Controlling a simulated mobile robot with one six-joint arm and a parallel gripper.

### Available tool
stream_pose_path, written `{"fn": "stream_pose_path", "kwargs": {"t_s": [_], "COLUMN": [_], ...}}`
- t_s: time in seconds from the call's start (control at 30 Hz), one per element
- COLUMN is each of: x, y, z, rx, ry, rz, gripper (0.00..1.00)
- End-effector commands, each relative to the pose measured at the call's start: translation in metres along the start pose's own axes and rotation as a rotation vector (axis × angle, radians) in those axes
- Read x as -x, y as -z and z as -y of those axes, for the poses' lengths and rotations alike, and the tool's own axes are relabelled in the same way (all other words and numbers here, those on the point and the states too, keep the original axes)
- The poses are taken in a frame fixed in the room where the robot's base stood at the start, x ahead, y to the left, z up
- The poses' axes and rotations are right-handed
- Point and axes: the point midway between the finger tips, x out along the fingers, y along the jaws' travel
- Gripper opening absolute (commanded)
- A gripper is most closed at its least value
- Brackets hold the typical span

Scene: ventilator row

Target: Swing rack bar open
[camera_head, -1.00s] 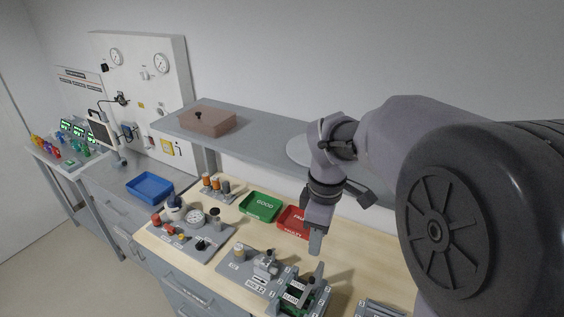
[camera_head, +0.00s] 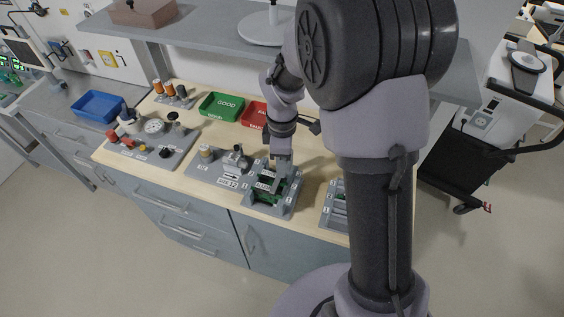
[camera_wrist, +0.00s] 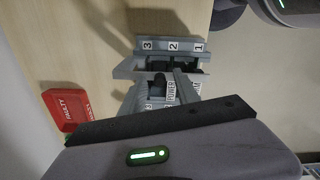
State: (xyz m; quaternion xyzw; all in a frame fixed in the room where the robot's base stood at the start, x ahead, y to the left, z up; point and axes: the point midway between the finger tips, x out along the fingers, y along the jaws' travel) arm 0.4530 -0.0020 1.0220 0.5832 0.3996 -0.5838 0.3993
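The rack (camera_head: 291,207) is a grey fixture with green boards and white number labels near the front edge of the bench. My gripper (camera_head: 282,165) points down at its back part in the head view and covers some of it. In the wrist view, a grey rack (camera_wrist: 143,65) carries labels 3, 2 and 1, with a dark slot and a module marked POWER (camera_wrist: 171,93) below them. My gripper's dark edge (camera_wrist: 165,120) hides the lower part of this rack. I cannot clearly pick out the bar, its position, or any contact with it. The fingertips do not show clearly.
A second grey slotted rack (camera_head: 328,213) stands to the right, partly behind my arm. A green GOOD tray (camera_head: 221,114) and a red FAULTY tray (camera_head: 254,122) lie behind. The red tray also shows in the wrist view (camera_wrist: 60,110). A grey shelf (camera_head: 190,38) hangs above the bench.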

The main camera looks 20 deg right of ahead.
Motion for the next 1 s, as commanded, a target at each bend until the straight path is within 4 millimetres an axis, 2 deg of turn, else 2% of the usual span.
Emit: {"fn": "stream_pose_path", "kwargs": {"t_s": [0.17,0.3,0.37,1.0], "x": [0.0008,0.0009,0.0009,0.0014], "y": [0.0,0.0,0.0,0.0001], "z": [0.0,-0.0001,-0.0001,-0.0004], "rx": [0.0,0.0,0.0,0.0], "ry": [0.0,0.0,0.0,-0.001], "rz": [0.0,0.0,0.0,0.0], "gripper": [0.36,0.08,0.0,0.0]}}
